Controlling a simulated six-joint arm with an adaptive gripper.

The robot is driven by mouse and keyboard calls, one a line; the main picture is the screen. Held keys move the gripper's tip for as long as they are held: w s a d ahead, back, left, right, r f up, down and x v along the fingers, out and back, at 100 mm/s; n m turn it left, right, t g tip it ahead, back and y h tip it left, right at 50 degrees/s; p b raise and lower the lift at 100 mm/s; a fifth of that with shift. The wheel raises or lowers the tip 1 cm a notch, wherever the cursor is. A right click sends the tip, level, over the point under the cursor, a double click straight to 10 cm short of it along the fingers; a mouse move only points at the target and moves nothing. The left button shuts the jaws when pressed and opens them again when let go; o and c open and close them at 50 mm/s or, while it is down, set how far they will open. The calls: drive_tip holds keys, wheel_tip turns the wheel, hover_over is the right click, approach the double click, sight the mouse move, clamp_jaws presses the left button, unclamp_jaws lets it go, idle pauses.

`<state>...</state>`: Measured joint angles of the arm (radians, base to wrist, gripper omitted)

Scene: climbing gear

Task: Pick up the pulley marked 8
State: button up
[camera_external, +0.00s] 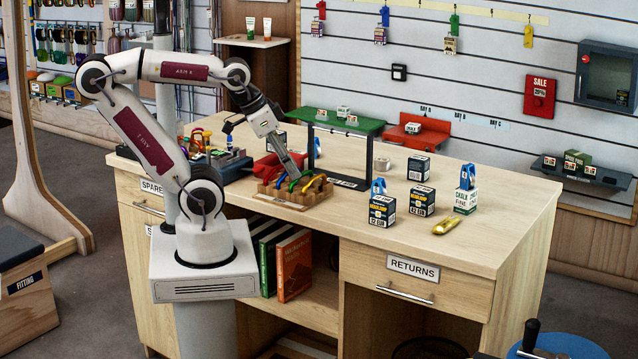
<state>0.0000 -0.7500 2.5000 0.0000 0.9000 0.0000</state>
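I cannot make out a number 8 on anything. A blue item (378,187), perhaps a pulley, stands on a dark box (382,212). A similar blue item (467,175) tops a white and green box (466,200) further right.
A green shelf stand (341,121) rises behind the rack. Dark boxes (421,201), a cup (382,165) and a yellow item (447,225) stand or lie to the right. A red stand (416,136) is at the back. The table's front right (480,245) is clear.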

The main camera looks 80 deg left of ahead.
drive_tip(key=shift+o, duration=0.3)
drive_tip(key=shift+a, duration=0.1)
drive_tip(key=n+g+h, duration=0.3)
drive_tip(key=n, duration=1.7)
approach(373, 183)
drive_tip(key=s+f, duration=0.1)
drive_tip(key=f, duration=0.1)
drive_tip(key=s+f, duration=0.1)
drive_tip(key=f, duration=0.1)
drive_tip(key=s+f, duration=0.1)
drive_tip(key=f, duration=0.1)
drive_tip(key=shift+s+d+f, duration=0.25)
drive_tip(key=shift+s, duration=0.05)
drive_tip(key=w+n, duration=0.2)
drive_tip(key=w+r+n, duration=0.1)
drive_tip(key=n, duration=0.1)
drive_tip(key=shift+w+a, duration=0.3)
drive_tip(key=shift+a, duration=0.1)
drive_tip(key=shift+w+d+r+n+t, duration=0.1)
drive_tip(key=shift+w+r+n+t, duration=0.15)
drive_tip(key=shift+n, duration=0.65)
drive_tip(key=shift+w+r+n+t, duration=0.15)
drive_tip(key=shift+w+r+n, duration=0.05)
drive_tip(key=shift+n, duration=0.7)
